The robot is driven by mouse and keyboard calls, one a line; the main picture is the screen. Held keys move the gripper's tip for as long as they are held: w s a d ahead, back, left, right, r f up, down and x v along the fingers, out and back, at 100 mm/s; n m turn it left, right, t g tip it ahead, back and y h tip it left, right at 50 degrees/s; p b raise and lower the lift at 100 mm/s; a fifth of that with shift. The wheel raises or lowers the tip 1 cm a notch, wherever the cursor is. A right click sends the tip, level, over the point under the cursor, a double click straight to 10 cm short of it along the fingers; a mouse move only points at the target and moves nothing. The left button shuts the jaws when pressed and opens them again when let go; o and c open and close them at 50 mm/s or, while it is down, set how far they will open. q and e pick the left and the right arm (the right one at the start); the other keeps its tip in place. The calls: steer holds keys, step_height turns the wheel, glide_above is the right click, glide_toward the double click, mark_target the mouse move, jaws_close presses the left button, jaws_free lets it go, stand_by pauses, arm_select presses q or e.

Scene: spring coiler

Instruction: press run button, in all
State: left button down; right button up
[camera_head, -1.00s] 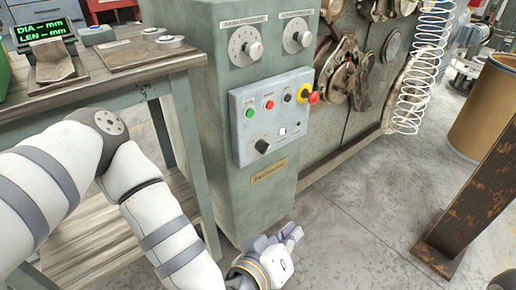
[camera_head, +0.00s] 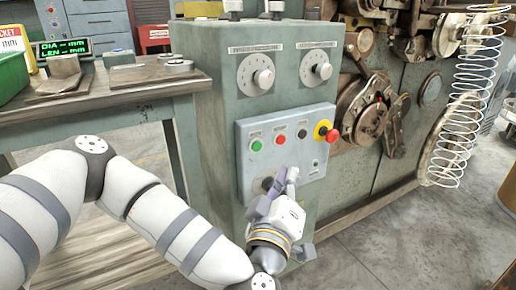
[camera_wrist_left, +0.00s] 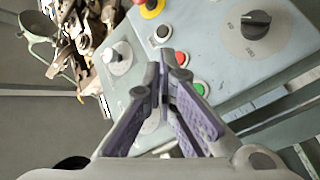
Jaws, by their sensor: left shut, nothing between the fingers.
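The control panel (camera_head: 312,161) is a light grey plate on the front of a green cabinet. Its top row has a green button (camera_head: 256,145), a red button (camera_head: 281,139), a black button (camera_head: 302,133) and a red-and-yellow mushroom stop (camera_head: 326,131). Their labels are too small to read. My right gripper is out of view.
Two white dials (camera_head: 256,75) sit above the panel. Machine mechanisms (camera_head: 375,105) and a coiled spring (camera_head: 470,100) are to the right. A workbench (camera_head: 120,88) with a green display (camera_head: 64,47) stands at the left. The floor at lower right is clear.

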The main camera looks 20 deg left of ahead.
mark_target(257, 147)
arm_select(q)
steer(key=shift+w+a+b, duration=0.2)
steer(key=shift+w+a, duration=0.6)
steer(key=shift+a, duration=0.25)
steer(key=shift+w+a+b, duration=0.2)
steer(key=shift+w+a, duration=0.65)
steer(key=shift+a, duration=0.15)
steer(key=shift+w+a+b, duration=0.2)
steer(key=shift+w+a, duration=0.6)
steer(key=shift+a, duration=0.25)
steer(key=shift+w+a, duration=0.25)
steer(key=shift+a, duration=0.1)
